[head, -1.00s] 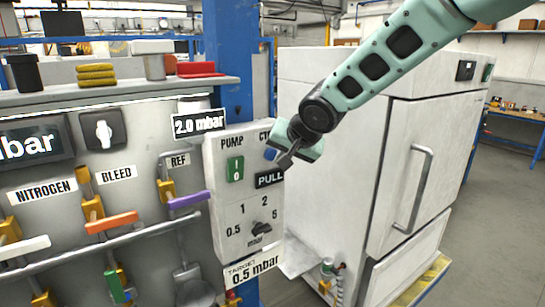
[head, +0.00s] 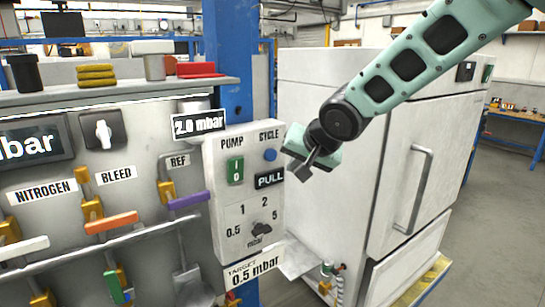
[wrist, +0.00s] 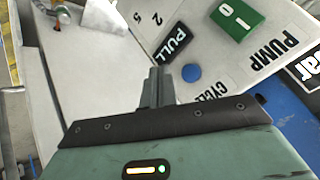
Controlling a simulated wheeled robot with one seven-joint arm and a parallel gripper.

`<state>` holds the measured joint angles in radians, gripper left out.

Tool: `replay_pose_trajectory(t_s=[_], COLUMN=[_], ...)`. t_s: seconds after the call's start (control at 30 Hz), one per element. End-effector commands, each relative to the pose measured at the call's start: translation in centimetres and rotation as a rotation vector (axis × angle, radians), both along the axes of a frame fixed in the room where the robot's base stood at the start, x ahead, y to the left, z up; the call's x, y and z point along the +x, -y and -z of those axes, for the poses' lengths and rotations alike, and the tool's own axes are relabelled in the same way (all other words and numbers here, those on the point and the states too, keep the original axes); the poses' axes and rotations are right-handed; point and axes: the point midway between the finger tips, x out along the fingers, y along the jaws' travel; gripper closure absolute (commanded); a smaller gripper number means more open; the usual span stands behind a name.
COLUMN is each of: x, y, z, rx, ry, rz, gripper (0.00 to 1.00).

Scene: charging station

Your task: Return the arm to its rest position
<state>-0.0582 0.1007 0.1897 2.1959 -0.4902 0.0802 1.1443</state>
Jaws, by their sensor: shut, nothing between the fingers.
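My gripper (head: 304,172) is at the end of my teal arm, just right of the white control box (head: 214,160) and in front of the white cabinet. It is shut and empty, and apart from the box. In the wrist view my gripper (wrist: 157,75) points toward the gap beside the tilted-looking box. The blue CYCLE button (head: 270,155) is uncovered, and it also shows in the wrist view (wrist: 191,72). The green PUMP switch (head: 236,170) and the black selector knob (head: 262,228) are on the same box face.
A large white cabinet (head: 335,150) with a long handle (head: 415,195) stands behind my arm. A grey panel with levers, including an orange one (head: 111,222) and a purple one (head: 188,200), is at left. Open floor (head: 500,230) lies at right.

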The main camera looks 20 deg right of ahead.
Motion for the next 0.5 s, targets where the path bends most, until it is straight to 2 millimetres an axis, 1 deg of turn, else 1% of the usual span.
replay_pose_trajectory(t_s=[0.4,0.47,0.5], x=[0.0,-0.6,-1.4], y=[0.0,-0.5,-1.0], z=[0.0,0.5,1.3], rx=[-0.001,-0.014,-0.036], ry=[0.000,-0.012,-0.030], rz=[-0.001,-0.017,-0.043], gripper=[1.00,1.00,1.00])
